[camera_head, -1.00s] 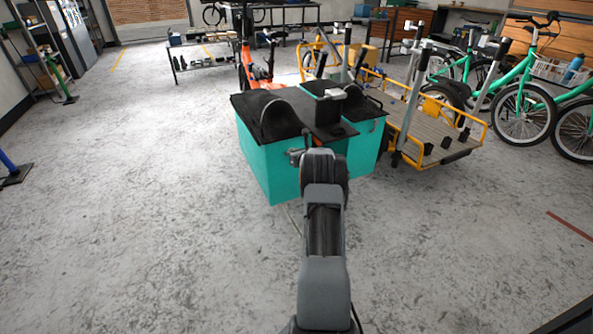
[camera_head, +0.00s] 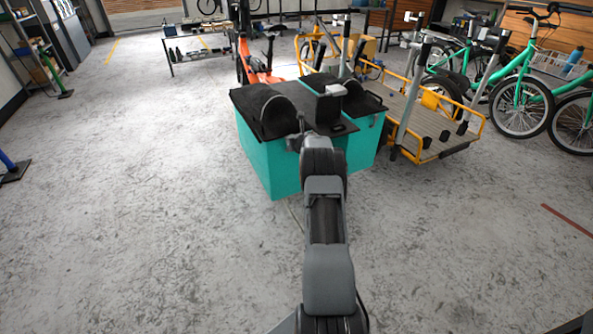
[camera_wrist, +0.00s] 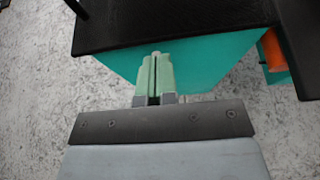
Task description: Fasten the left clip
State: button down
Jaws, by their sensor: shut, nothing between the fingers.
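A teal cargo box (camera_head: 268,168) with a black cover (camera_head: 308,108) stands in front of me in the head view. In the wrist view the black cover (camera_wrist: 170,22) overhangs the teal wall of the box (camera_wrist: 210,62). My gripper (camera_wrist: 155,60) is shut and empty, its two pale green fingers together. The fingertips overlap the teal wall just below the cover's edge in this view; I cannot tell whether they touch it. In the head view my arm hides part of the box's front. I cannot make out the left clip in either view.
A yellow cargo bike with a flat deck (camera_head: 435,135) stands close to the box's right. Green bikes (camera_head: 520,100) are farther right. An orange bike part (camera_head: 258,72) is behind the box. The floor (camera_head: 130,200) to the left is clear.

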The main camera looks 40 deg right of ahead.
jog(key=shift+r, duration=0.2)
dwell(0.5)
jog(key=shift+r+p, duration=0.4)
jog(key=shift+r, duration=0.2)
jog(key=w+r+b+v, duration=0.1)
jog(key=r+b+v, duration=0.1)
jog(key=v, duration=1.1)
jog(key=s+a+r+m+g+h+p, duration=0.1)
jog(key=s+a+r+m+g+p, duration=0.15)
jog(key=a+r+m+p, duration=0.8)
jog(key=s+a+r+m+g+h+p, duration=0.1)
jog(key=s+a+r+m+p, duration=0.45)
jog(key=r, duration=0.85)
jog(key=s+a+r+m+g+y+p, duration=0.2)
jog(key=s+a+m+p, duration=0.4)
jog(key=a, duration=0.5)
jog(key=s+a+r+m+g+y+p, duration=0.3)
jog(key=s+a+r+m+p, duration=0.2)
jog(key=s+a+m, duration=0.6)
jog(key=s+p, duration=0.2)
jog(key=shift+s+g, duration=0.35)
